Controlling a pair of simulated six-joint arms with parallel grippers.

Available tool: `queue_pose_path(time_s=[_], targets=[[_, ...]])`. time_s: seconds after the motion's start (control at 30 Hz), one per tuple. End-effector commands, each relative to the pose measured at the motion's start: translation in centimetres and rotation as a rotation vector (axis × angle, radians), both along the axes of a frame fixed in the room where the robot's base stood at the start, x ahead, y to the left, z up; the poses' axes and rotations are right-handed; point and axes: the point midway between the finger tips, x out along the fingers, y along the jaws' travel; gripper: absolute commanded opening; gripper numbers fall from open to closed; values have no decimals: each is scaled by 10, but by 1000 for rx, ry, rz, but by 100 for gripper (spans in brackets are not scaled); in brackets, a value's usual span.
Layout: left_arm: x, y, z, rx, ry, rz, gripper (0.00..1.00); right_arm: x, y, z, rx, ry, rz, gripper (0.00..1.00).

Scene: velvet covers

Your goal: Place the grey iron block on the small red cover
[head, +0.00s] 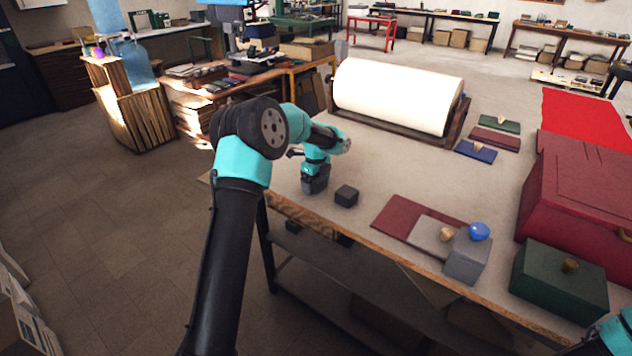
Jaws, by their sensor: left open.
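A small dark grey cube (347,196), which looks like the iron block, sits on the table near its front edge. My left gripper (315,186) points down just left of the cube, apart from it and empty; its fingers are hard to make out. A small dark red cover (495,141) with a tan knob lies flat at the far right, between a green cover (499,124) and a blue cover (475,153). No block is on it. Of my right arm only a teal part shows at the lower right corner; its gripper is out of view.
A green box (558,281) and big red chest (580,195) stand right. A white roll (398,95) lies behind; mid-table is clear.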

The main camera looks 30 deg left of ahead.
Motion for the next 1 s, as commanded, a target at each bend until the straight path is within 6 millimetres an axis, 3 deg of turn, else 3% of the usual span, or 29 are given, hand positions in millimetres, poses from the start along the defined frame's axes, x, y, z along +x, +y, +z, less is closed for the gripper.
queue_pose_path(time_s=[0.17, 0.37, 1.0], targets=[[0, 0, 5, 0, -1, 0, 89, 0, 0, 0, 0, 0, 0, 75], [1, 0, 27, 2, -2, 0, 89, 0, 0, 0, 0, 0, 0, 75], [5, -4, 147, 1, -3, 1, 89, 0, 0, 0, 0, 0, 0, 75]])
